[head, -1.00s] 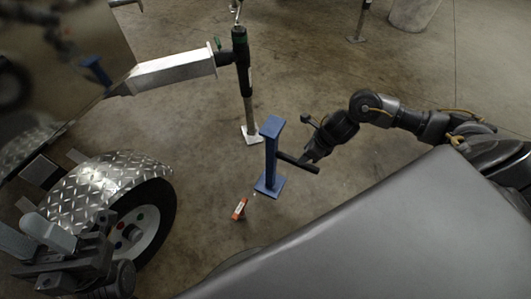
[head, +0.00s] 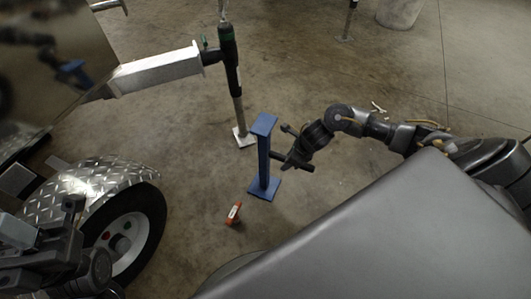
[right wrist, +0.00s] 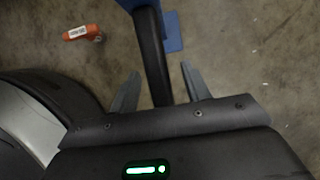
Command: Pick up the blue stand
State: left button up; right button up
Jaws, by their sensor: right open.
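Part of the blue stand (right wrist: 173,32) shows at the top of that view. My left gripper (head: 70,222) is at the lower left, over the trailer wheel; its jaws are unclear.
An orange object (head: 233,213) lies on the floor near the stand's base, also in the right wrist view (right wrist: 83,33). A trailer's jack post (head: 231,75) stands behind the stand. A wheel (head: 125,240) under a diamond-plate fender (head: 100,182) is at left. Floor to the right is mostly clear.

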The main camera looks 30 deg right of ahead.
jog(key=shift+x, duration=0.85)
jog(key=shift+f+b, duration=0.25)
jog(key=shift+b, duration=0.25)
grip_shut()
jog(key=shift+w+r, duration=0.25)
